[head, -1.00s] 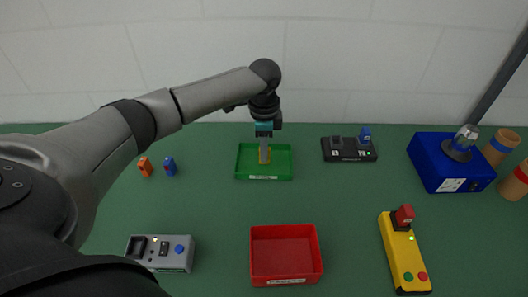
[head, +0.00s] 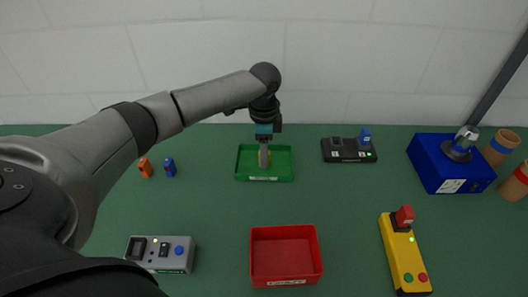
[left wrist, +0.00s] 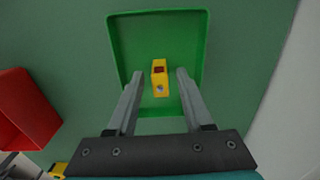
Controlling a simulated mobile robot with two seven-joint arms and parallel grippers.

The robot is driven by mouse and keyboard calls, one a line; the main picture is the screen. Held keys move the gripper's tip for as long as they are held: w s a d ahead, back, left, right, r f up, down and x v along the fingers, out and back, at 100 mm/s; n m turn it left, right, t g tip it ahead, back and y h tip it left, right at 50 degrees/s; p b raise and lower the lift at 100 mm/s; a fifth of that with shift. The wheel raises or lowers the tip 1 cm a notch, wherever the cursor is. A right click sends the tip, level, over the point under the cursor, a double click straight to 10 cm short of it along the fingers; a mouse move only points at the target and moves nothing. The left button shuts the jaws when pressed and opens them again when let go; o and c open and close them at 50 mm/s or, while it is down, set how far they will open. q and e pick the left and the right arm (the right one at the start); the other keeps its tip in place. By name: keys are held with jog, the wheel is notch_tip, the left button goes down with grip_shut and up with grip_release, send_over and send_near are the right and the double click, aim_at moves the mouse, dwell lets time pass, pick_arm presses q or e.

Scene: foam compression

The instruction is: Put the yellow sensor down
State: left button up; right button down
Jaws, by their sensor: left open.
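The yellow sensor (left wrist: 159,78) lies inside the green tray in the left wrist view, with a dark red patch and a small round grey spot on it. In the head view it is mostly hidden behind my gripper. The green tray (head: 281,173) stands at the back middle of the table; its rim also shows in the left wrist view (left wrist: 204,45). My left gripper (head: 264,164) is over the tray, and its open fingers (left wrist: 157,80) are on either side of the sensor with a gap to each side. My right gripper is not in view.
A red tray (head: 286,228) stands in front. An orange figure (head: 145,167) and a blue figure (head: 169,167) stand left. A black dock (head: 340,152), blue box (head: 450,185) and yellow control box (head: 405,262) are right; a grey box (head: 172,264) is front left.

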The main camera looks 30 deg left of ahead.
pick_arm(q)
notch_tip(320, 180, up, 12)
jog(key=p, duration=0.2)
dwell(0.4)
